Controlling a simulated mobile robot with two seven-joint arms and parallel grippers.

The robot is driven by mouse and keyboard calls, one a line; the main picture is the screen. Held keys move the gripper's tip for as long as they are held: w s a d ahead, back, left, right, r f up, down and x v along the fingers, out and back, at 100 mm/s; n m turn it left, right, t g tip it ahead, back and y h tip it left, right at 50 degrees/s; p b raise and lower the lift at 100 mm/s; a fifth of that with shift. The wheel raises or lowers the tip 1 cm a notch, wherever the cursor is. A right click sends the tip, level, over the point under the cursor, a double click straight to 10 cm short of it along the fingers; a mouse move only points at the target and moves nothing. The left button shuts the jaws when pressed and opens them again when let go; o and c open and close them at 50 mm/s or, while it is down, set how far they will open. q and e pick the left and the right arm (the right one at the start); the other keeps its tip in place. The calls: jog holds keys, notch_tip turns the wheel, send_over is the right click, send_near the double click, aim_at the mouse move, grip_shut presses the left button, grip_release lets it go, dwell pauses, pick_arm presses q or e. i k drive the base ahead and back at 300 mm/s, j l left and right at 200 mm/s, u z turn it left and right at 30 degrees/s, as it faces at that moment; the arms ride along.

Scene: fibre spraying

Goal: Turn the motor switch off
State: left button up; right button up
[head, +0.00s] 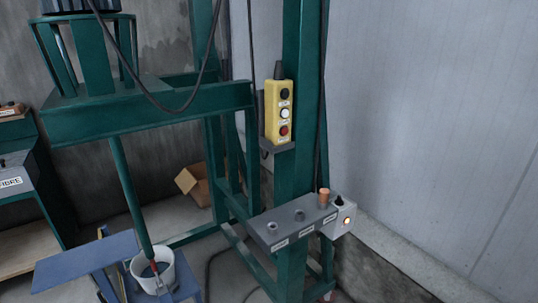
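A small grey switch box (340,217) is fixed at the right end of a shelf on the green frame. It has a dark knob (338,201) on top and a small lamp (346,220) glowing orange on its front. I take this box to be the motor switch; its label is too small to read. A yellow control box (275,110) with black, white and red buttons hangs higher on the green post. Neither of my grippers is in view.
The grey shelf (280,229) has labelled holes and an orange-brown cylinder (324,197). A green machine frame (150,113) fills the left. Below it, a white bucket (137,268) stands near a blue stand (80,247). A cardboard box (190,180) lies behind. Cables hang nearby.

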aim_at(338, 202)
jog(key=i+l+z, duration=0.2)
jog(key=i+l, duration=0.2)
jog(key=l, duration=0.3)
jog(key=i+l+z, duration=0.2)
jog(key=i+l, duration=0.2)
jog(key=l, duration=0.25)
jog(key=i+l+z, duration=0.25)
jog(key=i+l, duration=0.2)
jog(key=l, duration=0.1)
